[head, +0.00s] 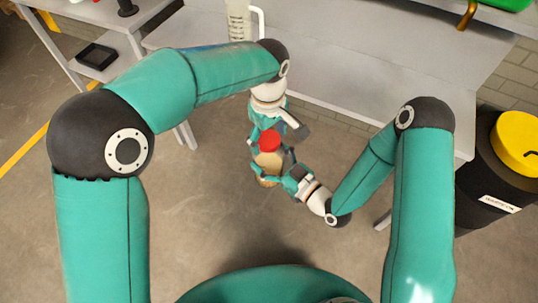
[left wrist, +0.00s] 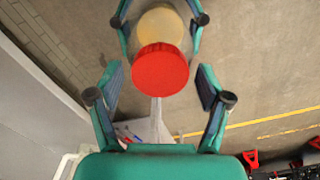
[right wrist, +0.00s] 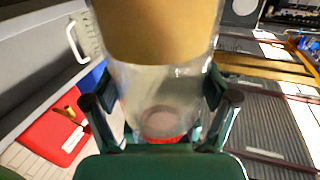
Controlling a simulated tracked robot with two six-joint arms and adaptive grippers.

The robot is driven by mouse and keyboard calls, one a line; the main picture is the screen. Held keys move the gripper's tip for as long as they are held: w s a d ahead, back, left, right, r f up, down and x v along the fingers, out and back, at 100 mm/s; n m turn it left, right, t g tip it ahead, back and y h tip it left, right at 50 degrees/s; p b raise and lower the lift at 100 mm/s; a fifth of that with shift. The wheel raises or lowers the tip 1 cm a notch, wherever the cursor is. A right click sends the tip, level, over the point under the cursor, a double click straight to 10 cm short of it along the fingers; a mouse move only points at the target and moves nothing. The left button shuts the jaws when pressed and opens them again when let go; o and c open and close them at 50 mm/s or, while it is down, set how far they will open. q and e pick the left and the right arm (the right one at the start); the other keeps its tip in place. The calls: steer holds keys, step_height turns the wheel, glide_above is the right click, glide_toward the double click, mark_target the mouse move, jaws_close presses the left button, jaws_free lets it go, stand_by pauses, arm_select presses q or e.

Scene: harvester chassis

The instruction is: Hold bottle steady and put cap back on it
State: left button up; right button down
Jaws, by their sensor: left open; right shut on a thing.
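The bottle (head: 268,160) is clear with tan contents and is held in the air in front of the workbench. My right gripper (head: 278,172) is shut around its body; the right wrist view shows the bottle (right wrist: 155,90) between its fingers. The red cap (head: 269,140) is at the bottle's mouth; I cannot tell whether it is seated. My left gripper (head: 268,132) is open above it. In the left wrist view the cap (left wrist: 160,70) lies between the spread left fingers, with gaps on both sides, and hides part of the bottle (left wrist: 160,25).
A grey workbench (head: 400,70) stands behind, with a clear measuring container (head: 238,20) on it. A black drum with a yellow lid (head: 518,140) stands at the right. A small black tray (head: 96,56) lies on a shelf at the left. The floor around the bottle is clear.

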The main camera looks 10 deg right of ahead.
arm_select(q)
steer(key=c, duration=1.2)
steer(key=m, duration=0.5)
steer(key=shift+m, duration=0.3)
steer(key=shift+c, duration=0.2)
steer(key=m, duration=1.2)
steer(key=shift+w+m, duration=0.1)
steer(key=shift+m, duration=0.3)
steer(key=m, duration=0.4)
steer(key=o, duration=1.4)
